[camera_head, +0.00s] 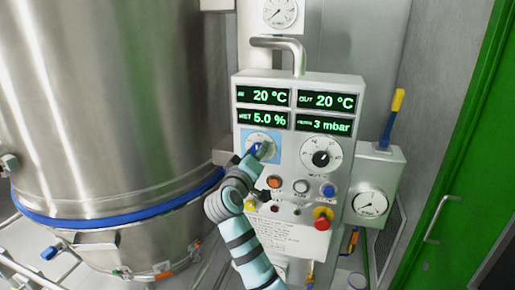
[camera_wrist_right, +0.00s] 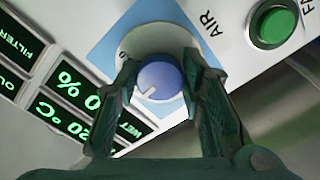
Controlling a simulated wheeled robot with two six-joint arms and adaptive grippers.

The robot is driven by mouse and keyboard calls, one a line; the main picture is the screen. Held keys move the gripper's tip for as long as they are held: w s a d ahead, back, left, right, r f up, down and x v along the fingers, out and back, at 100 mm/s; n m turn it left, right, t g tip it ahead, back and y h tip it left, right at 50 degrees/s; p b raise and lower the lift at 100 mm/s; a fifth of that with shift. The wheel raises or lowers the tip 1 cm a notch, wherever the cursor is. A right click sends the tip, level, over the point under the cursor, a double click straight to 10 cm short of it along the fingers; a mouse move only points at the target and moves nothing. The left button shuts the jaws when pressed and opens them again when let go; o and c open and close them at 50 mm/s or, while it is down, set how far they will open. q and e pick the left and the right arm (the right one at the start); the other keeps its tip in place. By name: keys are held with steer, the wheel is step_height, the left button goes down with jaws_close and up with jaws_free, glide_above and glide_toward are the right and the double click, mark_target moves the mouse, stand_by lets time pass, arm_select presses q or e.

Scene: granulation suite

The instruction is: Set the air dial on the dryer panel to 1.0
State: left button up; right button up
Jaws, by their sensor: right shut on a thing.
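The dryer panel (camera_head: 247,84) is a pale box with green displays, in the middle of the head view. The air dial has a blue knob (camera_wrist_right: 160,76) on a white round face (camera_wrist_right: 150,40) with a blue surround, beside the word AIR. A white pointer mark shows at the knob's lower left in the wrist view. The scale figures are too unclear or hidden to read. My right gripper (camera_wrist_right: 162,84) is shut on the knob, one finger on each side. In the head view my right gripper (camera_head: 257,151) covers part of the dial. My left gripper is not in view.
A second dial with a black knob (camera_head: 321,158) sits to the right. Below are an orange button (camera_head: 274,183), a blue button (camera_head: 328,190) and a red emergency knob (camera_head: 323,215) on yellow. A green button (camera_wrist_right: 273,24) is near AIR. A steel vessel (camera_head: 110,100) stands left.

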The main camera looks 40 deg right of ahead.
steer(key=n, duration=1.1)
steer(key=shift+r, duration=0.15)
steer(key=shift+n, duration=0.3)
steer(key=o, duration=1.1)
steer(key=shift+o, duration=0.2)
steer(key=v, duration=0.7)
steer(key=shift+a, duration=0.3)
steer(key=shift+d, duration=0.15)
